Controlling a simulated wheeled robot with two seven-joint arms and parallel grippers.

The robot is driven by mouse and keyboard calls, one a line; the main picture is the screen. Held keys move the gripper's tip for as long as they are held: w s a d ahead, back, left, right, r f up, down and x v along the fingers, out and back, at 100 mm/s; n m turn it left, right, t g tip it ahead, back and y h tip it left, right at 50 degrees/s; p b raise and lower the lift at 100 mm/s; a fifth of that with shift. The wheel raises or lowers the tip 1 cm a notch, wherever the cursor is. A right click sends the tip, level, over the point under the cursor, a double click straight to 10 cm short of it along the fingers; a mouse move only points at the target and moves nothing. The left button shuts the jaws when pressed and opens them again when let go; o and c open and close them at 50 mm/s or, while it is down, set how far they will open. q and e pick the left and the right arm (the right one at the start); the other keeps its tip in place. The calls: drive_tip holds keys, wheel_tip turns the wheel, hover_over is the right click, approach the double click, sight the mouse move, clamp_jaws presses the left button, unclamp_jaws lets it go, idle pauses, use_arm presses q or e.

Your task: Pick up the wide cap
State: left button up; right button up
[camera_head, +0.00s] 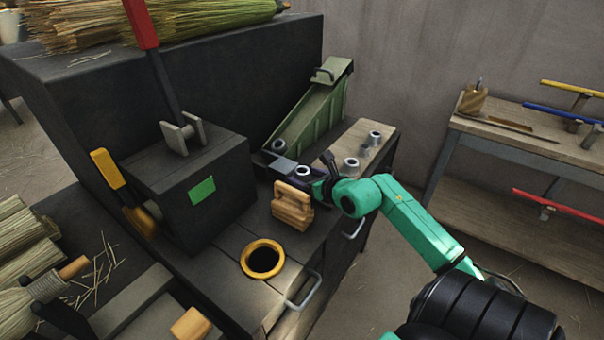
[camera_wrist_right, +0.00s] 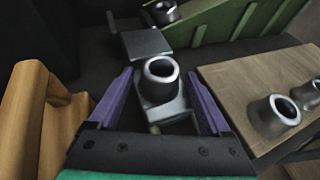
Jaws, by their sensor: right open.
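Several grey metal caps with dark round openings are in view; I cannot tell for sure which is the wide one. One cap (camera_wrist_right: 160,80) stands upright on a small grey block between the purple fingers of my right gripper (camera_wrist_right: 159,92), with gaps on both sides. In the head view this cap (camera_head: 302,171) shows at the tip of my right gripper (camera_head: 300,178), which is open and empty. Another cap (camera_head: 278,146) stands farther back, by the green chute. More caps (camera_head: 351,163) stand on the wooden board to the right. My left gripper is out of view.
A wooden block with a handle (camera_head: 292,205) stands close to the left of my right gripper. The green chute (camera_head: 318,110) rises behind it. The wooden board (camera_wrist_right: 240,83) lies close on the right.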

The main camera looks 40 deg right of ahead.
drive_tip(key=shift+s, duration=0.1)
drive_tip(key=c, duration=1.1)
drive_tip(key=shift+r, duration=0.1)
